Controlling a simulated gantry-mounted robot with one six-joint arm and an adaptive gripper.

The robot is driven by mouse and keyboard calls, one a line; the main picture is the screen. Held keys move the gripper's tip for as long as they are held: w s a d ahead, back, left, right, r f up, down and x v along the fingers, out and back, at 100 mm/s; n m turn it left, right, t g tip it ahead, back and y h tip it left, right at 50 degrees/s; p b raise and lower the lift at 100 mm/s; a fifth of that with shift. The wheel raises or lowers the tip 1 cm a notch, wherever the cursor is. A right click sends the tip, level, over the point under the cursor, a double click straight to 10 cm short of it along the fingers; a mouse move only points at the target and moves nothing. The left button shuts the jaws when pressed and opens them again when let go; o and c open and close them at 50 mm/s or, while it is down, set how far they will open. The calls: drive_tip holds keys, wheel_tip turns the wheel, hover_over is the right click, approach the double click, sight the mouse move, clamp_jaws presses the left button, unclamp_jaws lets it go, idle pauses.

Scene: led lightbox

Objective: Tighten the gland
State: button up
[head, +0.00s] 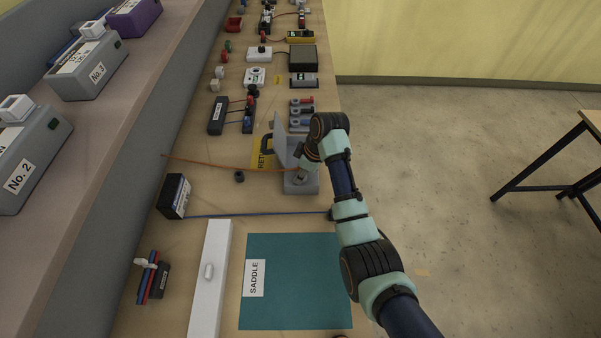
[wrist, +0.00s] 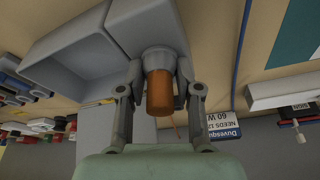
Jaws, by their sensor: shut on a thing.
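The gland (wrist: 158,58) is a grey round collar on the wall of a grey box (wrist: 85,62), seen close in the wrist view. An orange cable (wrist: 160,95) comes out of it. In the head view the cable (head: 225,165) runs left from the grey box (head: 302,187), whose panel stands upright. My gripper (wrist: 158,72) has one finger on each side of the gland and is shut on it. In the head view my gripper (head: 305,168) is at the box, and my wrist hides part of the box and the gland.
A black box (head: 174,196), a blue cable (head: 250,215), white trunking (head: 212,275) and a teal mat (head: 300,285) lie nearer. Several electrical parts crowd the far bench.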

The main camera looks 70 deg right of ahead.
clamp_jaws()
drive_tip(key=shift+r+m+p, duration=0.2)
drive_tip(key=shift+m+p, duration=0.1)
drive_tip(key=shift+p, duration=0.25)
drive_tip(key=shift+m+h+p, duration=0.3)
drive_tip(key=shift+m+p, duration=0.5)
drive_tip(key=shift+p, duration=0.15)
drive_tip(key=shift+f+m+p, duration=0.2)
drive_tip(key=shift+m+p, duration=0.2)
drive_tip(key=shift+m, duration=0.3)
drive_tip(key=shift+r, duration=0.1)
